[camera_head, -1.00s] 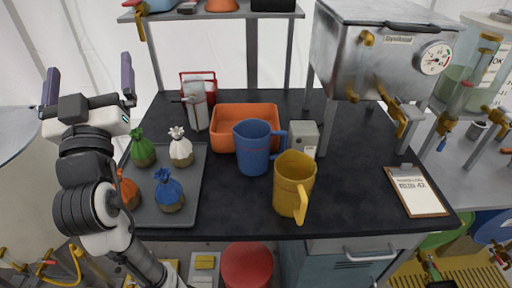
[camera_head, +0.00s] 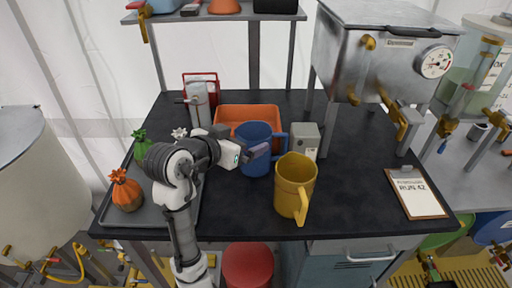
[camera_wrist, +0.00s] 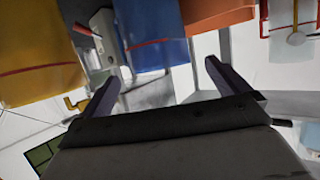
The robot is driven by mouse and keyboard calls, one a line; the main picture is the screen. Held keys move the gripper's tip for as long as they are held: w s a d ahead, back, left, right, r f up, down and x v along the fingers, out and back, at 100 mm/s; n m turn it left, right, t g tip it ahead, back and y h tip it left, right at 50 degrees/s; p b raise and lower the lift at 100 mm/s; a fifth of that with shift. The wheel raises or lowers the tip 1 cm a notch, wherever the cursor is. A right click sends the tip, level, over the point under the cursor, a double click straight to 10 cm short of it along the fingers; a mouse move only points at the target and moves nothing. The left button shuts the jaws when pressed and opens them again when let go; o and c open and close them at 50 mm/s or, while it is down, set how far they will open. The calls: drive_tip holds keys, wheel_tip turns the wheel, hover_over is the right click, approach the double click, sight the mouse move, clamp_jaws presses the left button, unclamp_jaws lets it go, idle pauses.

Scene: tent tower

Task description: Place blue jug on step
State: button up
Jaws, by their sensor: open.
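The blue jug (camera_head: 256,137) stands upright on the black table, its handle to the right. My gripper (camera_head: 264,151) is open at the jug's near left side and covers part of it. In the wrist view the blue jug (camera_wrist: 147,35) shows at the top, beyond the two spread fingers of my gripper (camera_wrist: 162,72). It does not look gripped; I cannot tell whether a finger touches it. I cannot tell for sure which thing is the step.
A yellow jug (camera_head: 291,182) stands close to the right, also in the wrist view (camera_wrist: 40,50). An orange bin (camera_head: 232,112) is behind the blue jug, and a grey box (camera_head: 307,140) is at its right. A tray (camera_head: 112,212) with small sacks lies left. A clipboard (camera_head: 416,192) lies right.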

sight(254, 137)
drive_tip(key=shift+s+f+p+x, duration=0.15)
drive_tip(key=shift+p+x, duration=0.15)
drive_tip(key=shift+x, duration=0.85)
drive_tip(key=shift+s+f+p+x, duration=0.15)
drive_tip(key=shift+p+x, duration=0.15)
drive_tip(key=shift+x, duration=0.8)
drive_tip(key=shift+f+p+x, duration=0.15)
drive_tip(key=shift+p+x, duration=0.15)
drive_tip(key=shift+x, duration=0.85)
drive_tip(key=c, duration=1.1)
drive_tip(key=shift+r, duration=0.2)
